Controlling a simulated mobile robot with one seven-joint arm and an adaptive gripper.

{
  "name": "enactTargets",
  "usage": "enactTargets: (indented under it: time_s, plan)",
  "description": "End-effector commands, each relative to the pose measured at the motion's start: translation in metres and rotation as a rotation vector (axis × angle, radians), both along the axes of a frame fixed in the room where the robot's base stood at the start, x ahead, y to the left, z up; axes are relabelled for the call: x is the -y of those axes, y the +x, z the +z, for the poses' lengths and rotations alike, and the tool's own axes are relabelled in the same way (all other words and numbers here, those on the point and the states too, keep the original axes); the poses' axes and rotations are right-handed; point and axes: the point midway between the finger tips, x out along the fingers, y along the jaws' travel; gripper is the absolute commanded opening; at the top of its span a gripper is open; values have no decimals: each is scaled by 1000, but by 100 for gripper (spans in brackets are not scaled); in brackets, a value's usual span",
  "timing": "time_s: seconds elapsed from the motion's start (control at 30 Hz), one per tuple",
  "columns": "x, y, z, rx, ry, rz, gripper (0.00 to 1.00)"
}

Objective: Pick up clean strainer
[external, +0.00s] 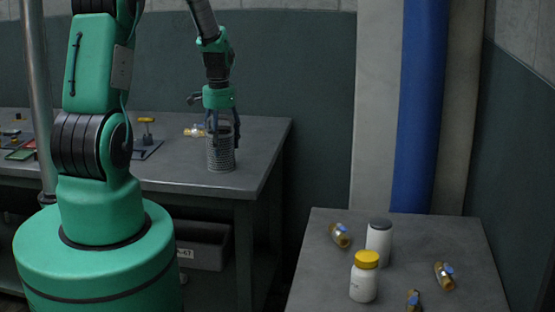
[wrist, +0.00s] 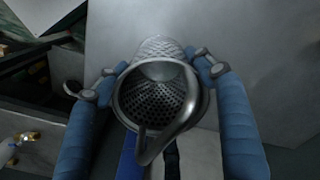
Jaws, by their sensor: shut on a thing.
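The strainer is a grey perforated metal cylinder (external: 221,155) near the right end of the far workbench. In the wrist view the strainer (wrist: 160,98) shows its open mouth, holed inside and a handle loop at the rim. My gripper (external: 221,133) is above and around its top, with blue-grey fingers on either side. In the wrist view my gripper (wrist: 157,78) has its two fingertips against opposite sides of the strainer's wall. The strainer looks upright; I cannot tell whether its base touches the bench.
A nearer table (external: 325,270) at right holds a white bottle with a yellow lid (external: 364,280), a dark-lidded white canister (external: 378,243) and several brass fittings.

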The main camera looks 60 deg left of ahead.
Motion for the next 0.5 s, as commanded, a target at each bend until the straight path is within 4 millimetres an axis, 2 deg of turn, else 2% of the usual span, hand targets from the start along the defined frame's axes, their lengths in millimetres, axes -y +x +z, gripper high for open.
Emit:
enactTargets:
  time_s: [0.27, 0.5]
  plan:
    - [0, 0, 3, 1, 0, 0, 36]
    - [0, 0, 21, 1, 1, 0, 36]
